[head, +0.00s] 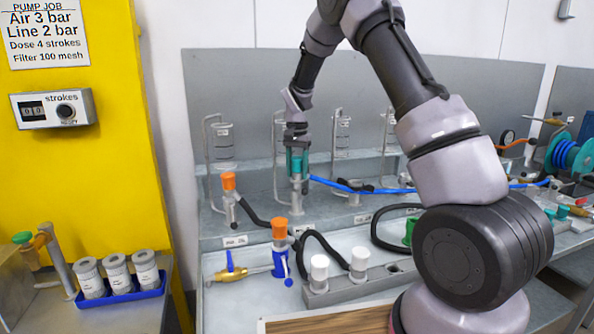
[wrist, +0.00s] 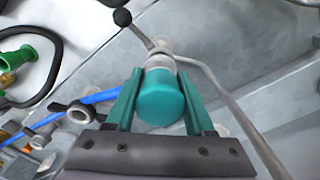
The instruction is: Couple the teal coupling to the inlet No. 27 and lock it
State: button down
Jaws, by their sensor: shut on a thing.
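The teal coupling (wrist: 161,98) is held between the two jaws of my gripper (wrist: 160,102) in the wrist view. In the head view the coupling (head: 296,164) is upright under my gripper (head: 297,150), at the top of a grey metal post (head: 300,186) on the rear ledge. In the wrist view a pale metal fitting (wrist: 159,61) shows just beyond the coupling. I cannot tell whether the coupling is seated or locked on it. A blue hose (head: 335,185) runs right from near the coupling. The number of this inlet is not readable.
Other upright metal posts with bent pipes stand along the ledge, one at the left (head: 222,145). Orange-topped fittings (head: 280,229), black hoses (head: 322,243), white-capped fittings (head: 319,267) and a brass valve (head: 231,270) occupy the front bench. A hose reel (head: 568,153) is at the right.

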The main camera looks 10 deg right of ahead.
aim_at(297, 157)
jog(key=shift+f, duration=0.1)
dwell(0.3)
jog(key=shift+f, duration=1.1)
jog(key=shift+f, duration=0.35)
dwell(0.3)
jog(key=shift+c, duration=1)
grip_release()
jog(key=shift+c, duration=0.4)
jog(key=shift+r, duration=5)
